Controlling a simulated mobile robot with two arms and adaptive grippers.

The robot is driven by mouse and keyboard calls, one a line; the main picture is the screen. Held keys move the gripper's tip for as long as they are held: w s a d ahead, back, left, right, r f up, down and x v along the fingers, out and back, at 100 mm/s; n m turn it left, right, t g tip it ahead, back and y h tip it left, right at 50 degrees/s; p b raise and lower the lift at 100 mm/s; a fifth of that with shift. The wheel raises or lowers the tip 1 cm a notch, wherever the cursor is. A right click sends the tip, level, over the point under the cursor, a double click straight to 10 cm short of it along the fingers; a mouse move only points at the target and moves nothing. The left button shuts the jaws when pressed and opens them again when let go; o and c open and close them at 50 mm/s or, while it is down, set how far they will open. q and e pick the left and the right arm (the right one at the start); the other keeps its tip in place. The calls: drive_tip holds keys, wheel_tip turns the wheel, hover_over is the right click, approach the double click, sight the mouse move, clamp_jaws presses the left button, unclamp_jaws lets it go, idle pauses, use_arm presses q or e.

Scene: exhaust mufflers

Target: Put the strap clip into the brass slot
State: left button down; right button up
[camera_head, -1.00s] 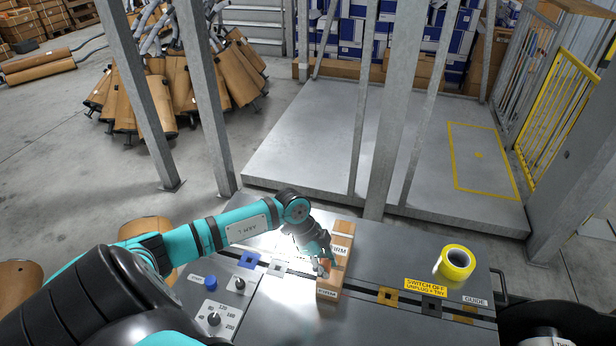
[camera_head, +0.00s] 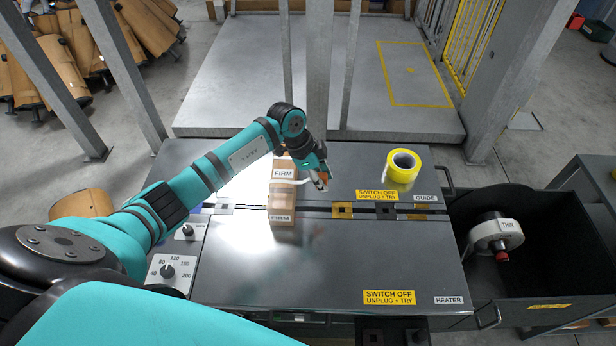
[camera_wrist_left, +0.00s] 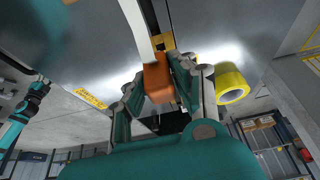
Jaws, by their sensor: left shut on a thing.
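The strap clip, a small orange block, shows at the fingertips in the head view (camera_head: 322,178) and between the fingers in the left wrist view (camera_wrist_left: 157,84). My left gripper (camera_head: 319,184) is shut on it, just right of the brown carton (camera_head: 283,206) marked FIRM. A white strap (camera_head: 290,181) crosses the carton to the gripper. The brass slot (camera_head: 343,211) is in the bench-top channel, a little right of and nearer than the gripper. A brass piece (camera_wrist_left: 162,42) shows beyond the clip in the wrist view. The clip appears apart from the slot. My right gripper is not in view.
A yellow tape roll (camera_head: 402,169) stands on the bench behind the GUIDE label. A black slot (camera_head: 386,212) lies right of the brass one. A black bin (camera_head: 545,262) with a white THIN reel (camera_head: 496,236) stands at right. The bench front is clear.

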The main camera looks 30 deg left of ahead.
use_arm(q)
drive_tip(key=w+d+f+b, duration=0.3)
drive_tip(key=d+f, duration=0.2)
drive_tip(key=d, duration=0.1)
drive_tip(key=shift+f, duration=0.1)
idle(0.5)
drive_tip(key=shift+f+b, duration=1.15)
drive_tip(key=shift+f, duration=1.2)
drive_tip(key=shift+r+p, duration=0.1)
drive_tip(key=shift+p, duration=0.2)
drive_tip(key=shift+p, duration=0.4)
